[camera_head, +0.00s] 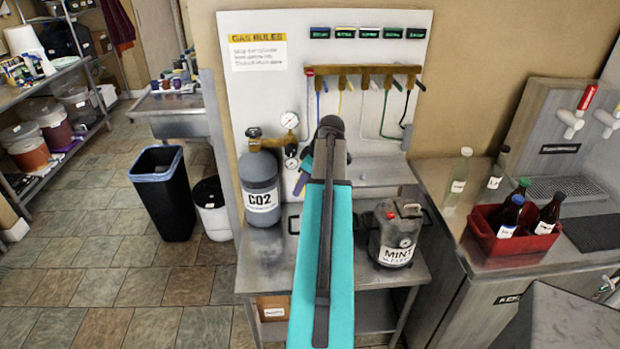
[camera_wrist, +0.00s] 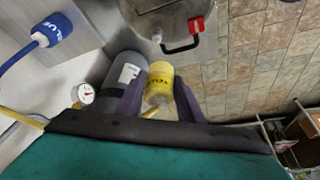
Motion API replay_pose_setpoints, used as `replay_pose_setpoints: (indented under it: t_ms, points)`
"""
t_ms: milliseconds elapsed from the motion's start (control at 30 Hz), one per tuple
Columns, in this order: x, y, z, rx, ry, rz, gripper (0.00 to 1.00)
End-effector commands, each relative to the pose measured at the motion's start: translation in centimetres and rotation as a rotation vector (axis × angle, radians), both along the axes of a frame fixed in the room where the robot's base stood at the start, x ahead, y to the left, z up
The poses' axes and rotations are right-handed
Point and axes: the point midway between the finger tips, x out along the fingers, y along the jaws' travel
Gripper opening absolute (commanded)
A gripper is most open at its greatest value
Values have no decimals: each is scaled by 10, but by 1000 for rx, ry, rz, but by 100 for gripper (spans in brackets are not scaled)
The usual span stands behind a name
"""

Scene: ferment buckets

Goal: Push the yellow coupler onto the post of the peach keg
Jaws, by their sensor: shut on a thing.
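The yellow coupler (camera_wrist: 159,80) is between the two purple fingers of my gripper (camera_wrist: 160,100) in the wrist view. The gripper is shut on it. In the head view my arm hides most of the gripper; a purple finger (camera_head: 306,164) shows at the arm's left, above the bench. A metal keg top (camera_wrist: 208,42) with a black handle, a red part and a small post is beyond the coupler in the wrist view, apart from it. Its label is out of view, so I cannot tell its flavour. No peach label shows; my arm covers the middle of the bench.
A grey CO2 cylinder (camera_head: 259,176) stands left of my arm. A keg labelled MINT (camera_head: 396,240) stands to the right. A blue coupler (camera_wrist: 53,30) hangs at the upper left of the wrist view. Coloured hoses hang from the rack (camera_head: 365,70). A red crate (camera_head: 508,243) holds bottles farther right.

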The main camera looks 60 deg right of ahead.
Motion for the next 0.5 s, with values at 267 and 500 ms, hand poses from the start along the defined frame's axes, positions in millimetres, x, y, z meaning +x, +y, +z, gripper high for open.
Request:
replay_pose_setpoints:
  t_ms: [267,500]
  points:
    - [-21,-18,5,-1,0,5,7]
    - [-21,-17,5,-1,0,5,7]
